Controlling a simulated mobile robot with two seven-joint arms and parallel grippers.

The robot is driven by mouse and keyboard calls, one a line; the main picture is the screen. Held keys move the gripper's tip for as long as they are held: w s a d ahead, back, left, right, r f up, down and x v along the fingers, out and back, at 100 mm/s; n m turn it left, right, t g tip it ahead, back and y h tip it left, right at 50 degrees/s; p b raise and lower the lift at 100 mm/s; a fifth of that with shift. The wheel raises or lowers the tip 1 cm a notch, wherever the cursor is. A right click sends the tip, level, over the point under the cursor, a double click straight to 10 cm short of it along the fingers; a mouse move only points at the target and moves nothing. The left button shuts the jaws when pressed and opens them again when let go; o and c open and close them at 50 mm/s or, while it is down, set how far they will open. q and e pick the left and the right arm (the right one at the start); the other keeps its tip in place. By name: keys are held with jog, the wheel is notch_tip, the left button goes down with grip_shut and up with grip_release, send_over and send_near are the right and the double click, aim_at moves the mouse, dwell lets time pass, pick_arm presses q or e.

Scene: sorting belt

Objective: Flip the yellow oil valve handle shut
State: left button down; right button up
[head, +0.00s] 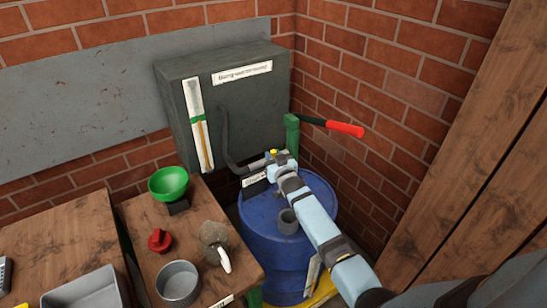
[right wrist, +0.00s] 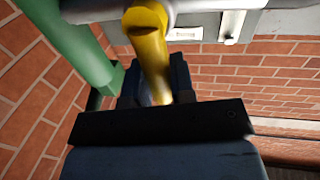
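The yellow oil valve handle (right wrist: 150,50) stands out in the right wrist view, running down from a rounded hub at the top edge. In the head view only a small yellow spot of the handle (head: 272,152) shows, beside my right gripper (head: 275,160) above the blue barrel. In the right wrist view the lower end of the handle lies between the dark fingers of my right gripper (right wrist: 155,88). I cannot tell whether both fingers press on it. My left gripper is not in view.
A blue barrel (head: 258,228) stands below a dark tank (head: 185,100) with a bent grey pipe. A green post with a red-handled lever (head: 345,129) is close behind the gripper. A green funnel (head: 168,182), red knob (head: 160,240) and grey cup (head: 178,283) are on the wooden bench.

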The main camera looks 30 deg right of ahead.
jog(key=o, duration=0.4)
jog(key=shift+s, duration=0.1)
jog(key=s, duration=0.4)
jog(key=s+a, duration=0.1)
jog(key=s, duration=0.8)
jog(key=shift+s+a, duration=0.3)
jog(key=shift+a, duration=0.05)
